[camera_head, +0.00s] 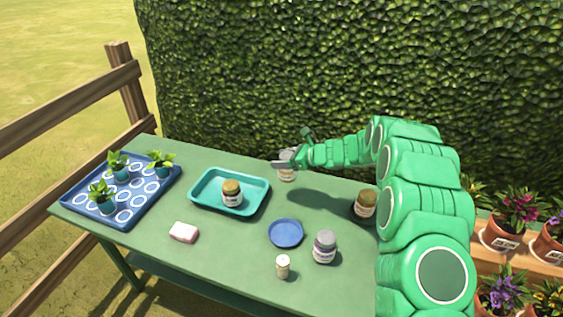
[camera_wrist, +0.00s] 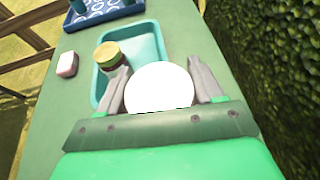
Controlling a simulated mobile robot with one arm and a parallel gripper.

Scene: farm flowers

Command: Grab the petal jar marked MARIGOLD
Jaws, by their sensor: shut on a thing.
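My gripper (camera_head: 285,164) is shut on a jar with a white lid (camera_head: 287,171) near the back edge of the table. In the wrist view the round white lid (camera_wrist: 158,86) sits between the two fingers (camera_wrist: 160,70). A jar with a yellow-brown lid (camera_head: 232,194) stands in the teal tray (camera_head: 208,203); it also shows in the wrist view (camera_wrist: 108,56). Another brown-lidded jar (camera_head: 365,205) stands on a dark round dish beside my arm. I cannot read any label, so I cannot tell which is MARIGOLD.
A blue plate (camera_head: 286,233) lies empty at the middle right, with a small cream bottle (camera_head: 283,267) in front. A pink block (camera_head: 184,232) lies at the front left. A blue seedling tray (camera_head: 132,209) fills the left end. A hedge rises behind; potted flowers stand right.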

